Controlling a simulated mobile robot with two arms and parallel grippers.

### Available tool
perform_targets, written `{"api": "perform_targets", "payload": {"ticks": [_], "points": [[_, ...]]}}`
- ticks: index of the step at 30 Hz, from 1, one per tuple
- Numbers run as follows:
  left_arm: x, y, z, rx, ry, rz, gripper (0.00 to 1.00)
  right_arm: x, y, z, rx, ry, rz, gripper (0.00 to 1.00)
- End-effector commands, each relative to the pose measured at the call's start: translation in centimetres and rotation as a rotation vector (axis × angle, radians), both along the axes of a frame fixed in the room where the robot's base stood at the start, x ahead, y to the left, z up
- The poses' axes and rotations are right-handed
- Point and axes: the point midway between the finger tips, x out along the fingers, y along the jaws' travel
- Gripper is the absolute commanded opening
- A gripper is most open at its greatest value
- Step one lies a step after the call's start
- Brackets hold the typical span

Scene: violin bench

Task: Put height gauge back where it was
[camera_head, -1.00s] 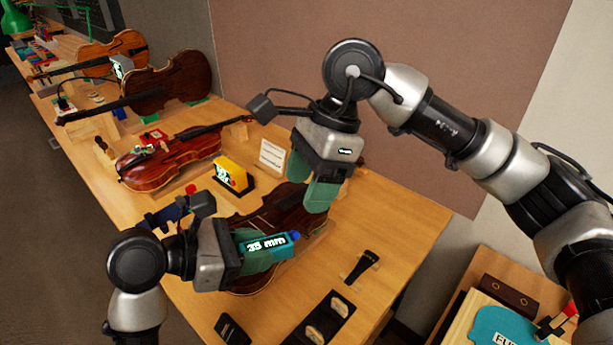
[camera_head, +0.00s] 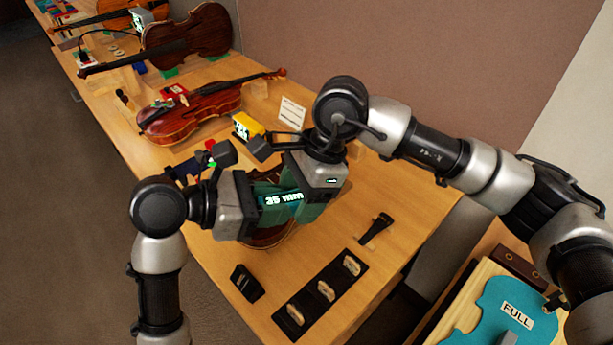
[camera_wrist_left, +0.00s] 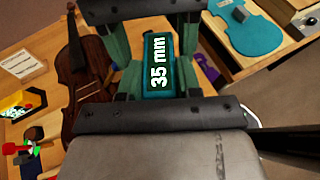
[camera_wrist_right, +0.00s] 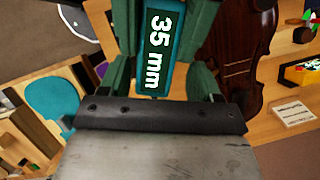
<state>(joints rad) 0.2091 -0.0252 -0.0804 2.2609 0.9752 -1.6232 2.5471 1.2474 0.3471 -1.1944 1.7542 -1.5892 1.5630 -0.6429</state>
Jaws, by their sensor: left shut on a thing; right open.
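The height gauge (camera_head: 284,199), a teal block with a lit "35 mm" face, is held above a dark violin (camera_head: 268,238). It also shows in the left wrist view (camera_wrist_left: 159,66) and the right wrist view (camera_wrist_right: 157,48). My left gripper (camera_head: 268,203) is shut on the gauge from the left. My right gripper (camera_head: 302,206) is open, with its green fingers on either side of the gauge from the right; whether they touch it I cannot tell. The two grippers hide most of the violin.
A black tray (camera_head: 306,306) with bridges, a black block (camera_head: 246,283) and a black tailpiece (camera_head: 376,228) lie on the near bench. A yellow gauge (camera_head: 247,126) and white card (camera_head: 292,113) stand behind. A teal violin-shaped piece marked FULL (camera_head: 494,305) lies at the lower right.

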Motion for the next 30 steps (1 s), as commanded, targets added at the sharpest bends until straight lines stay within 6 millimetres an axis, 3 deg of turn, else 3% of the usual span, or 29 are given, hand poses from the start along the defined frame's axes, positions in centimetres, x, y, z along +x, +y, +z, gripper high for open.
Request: {"api": "perform_targets", "payload": {"ticks": [9,20,21,22,23,27,30], "points": [[0.00,-0.01,0.02,0.000,0.000,0.000,0.09,-0.05,0.11,-0.27,-0.001,0.000,0.000,0.64],[-0.10,-0.09,0.03,-0.001,0.000,-0.005,0.10,0.04,0.11,-0.23,0.001,-0.002,-0.002,0.10],[-0.12,-0.12,0.04,-0.001,0.000,-0.006,0.10,0.05,0.11,-0.23,0.001,-0.003,-0.002,0.10],[-0.15,-0.14,0.03,-0.001,0.000,-0.008,0.38,0.07,0.12,-0.20,0.001,-0.003,-0.002,0.10],[-0.15,-0.15,0.03,-0.001,0.000,-0.009,0.42,0.08,0.12,-0.19,0.002,-0.004,-0.003,0.06],[-0.12,-0.12,0.01,-0.001,0.000,-0.006,0.64,0.04,0.12,-0.20,0.001,-0.003,-0.002,0.06],[-0.08,-0.09,0.01,0.000,0.000,-0.004,0.64,0.01,0.12,-0.20,0.001,-0.003,-0.001,0.05]]}}
